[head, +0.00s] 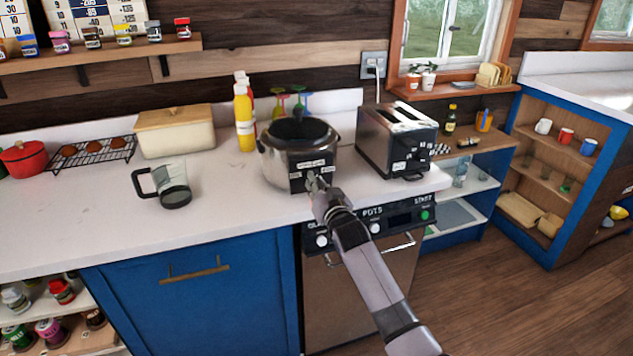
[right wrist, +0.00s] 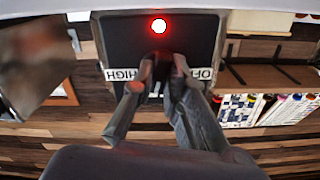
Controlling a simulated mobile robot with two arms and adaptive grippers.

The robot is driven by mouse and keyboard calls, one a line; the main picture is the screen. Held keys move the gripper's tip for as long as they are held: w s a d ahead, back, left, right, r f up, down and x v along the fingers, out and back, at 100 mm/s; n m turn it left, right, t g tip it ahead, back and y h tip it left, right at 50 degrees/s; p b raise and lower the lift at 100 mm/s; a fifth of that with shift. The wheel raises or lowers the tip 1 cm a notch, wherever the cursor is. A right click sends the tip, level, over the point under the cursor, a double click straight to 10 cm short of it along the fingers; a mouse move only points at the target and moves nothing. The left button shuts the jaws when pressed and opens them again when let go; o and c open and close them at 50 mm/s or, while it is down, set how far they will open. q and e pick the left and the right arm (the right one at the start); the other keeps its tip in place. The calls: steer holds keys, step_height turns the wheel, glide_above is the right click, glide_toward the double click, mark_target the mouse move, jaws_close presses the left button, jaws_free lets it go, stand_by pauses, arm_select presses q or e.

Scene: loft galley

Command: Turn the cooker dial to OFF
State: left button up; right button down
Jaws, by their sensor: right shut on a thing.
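The cooker (head: 275,155) is a round silver pot with a black lid, standing on the white counter. Its black front panel (head: 297,183) faces me, and my right gripper (head: 313,182) is at it. In the right wrist view the panel (right wrist: 125,40) shows upside down, with a HIGH label (right wrist: 122,75) at left, an OFF label (right wrist: 203,74) at right and a glowing red light (right wrist: 159,26). My right gripper (right wrist: 163,68) is shut on the small dark dial between the labels. The fingers mostly cover the dial, so its setting cannot be read. My left gripper is not in view.
A toaster (head: 396,140) stands close right of the cooker. A yellow bottle (head: 243,118) and coloured glasses are behind it. A glass jug (head: 174,185) stands to the left, with bare counter between. A dishwasher (head: 355,290) is below.

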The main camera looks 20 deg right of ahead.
steer(key=n, duration=0.4)
steer(key=shift+f+n, duration=0.1)
steer(key=shift+n, duration=0.2)
steer(key=n, duration=0.4)
steer(key=shift+n+p, duration=0.3)
steer(key=n, duration=0.4)
steer(key=shift+d, duration=0.1)
steer(key=shift+n, duration=2.2)
steer(key=c, duration=1.6)
jaws_free()
steer(key=shift+s, duration=0.1)
